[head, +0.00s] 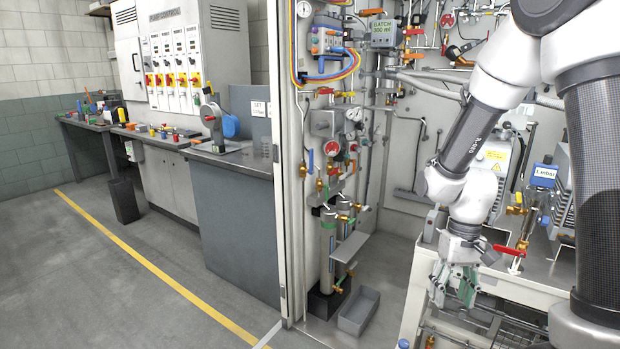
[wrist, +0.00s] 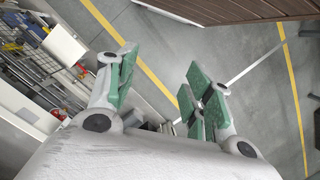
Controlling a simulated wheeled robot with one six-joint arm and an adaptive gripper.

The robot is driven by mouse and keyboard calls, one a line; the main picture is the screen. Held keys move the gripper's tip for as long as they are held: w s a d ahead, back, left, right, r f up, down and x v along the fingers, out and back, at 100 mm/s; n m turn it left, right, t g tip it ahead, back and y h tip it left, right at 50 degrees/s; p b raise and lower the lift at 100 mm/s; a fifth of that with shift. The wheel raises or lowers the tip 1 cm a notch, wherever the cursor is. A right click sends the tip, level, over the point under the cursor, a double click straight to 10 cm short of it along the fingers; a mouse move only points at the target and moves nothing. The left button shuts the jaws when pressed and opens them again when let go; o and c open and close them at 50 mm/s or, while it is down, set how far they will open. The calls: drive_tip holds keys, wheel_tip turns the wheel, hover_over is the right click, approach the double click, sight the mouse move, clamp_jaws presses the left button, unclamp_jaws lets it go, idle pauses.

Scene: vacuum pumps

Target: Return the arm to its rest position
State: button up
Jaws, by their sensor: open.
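My gripper (head: 454,287) hangs at the end of my white and black arm on the right of the head view. It points down, in front of the white bench with the pumps. Its green-padded fingers are apart with nothing between them. In the wrist view my gripper (wrist: 158,92) also shows open and empty, with grey floor and a yellow line beyond the fingers. My arm is bent, its forearm sloping down and to the left.
The white pump bench (head: 424,290) stands close behind and right of my gripper. A red-handled valve (head: 509,250) is near it. A grey bin (head: 358,312) lies on the floor left of it. A pipe panel and control cabinet (head: 180,60) stand further left. Floor (head: 110,285) at left is clear.

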drive_tip(key=s+d+r+t, duration=0.2)
drive_tip(key=s+r, duration=0.4)
drive_tip(key=r, duration=0.5)
drive_tip(key=s+d+r+t, duration=0.3)
drive_tip(key=s+r, duration=0.3)
drive_tip(key=r, duration=0.5)
drive_tip(key=shift+s+t+h, duration=0.2)
drive_tip(key=shift+t+h, duration=0.2)
drive_tip(key=shift+t, duration=0.3)
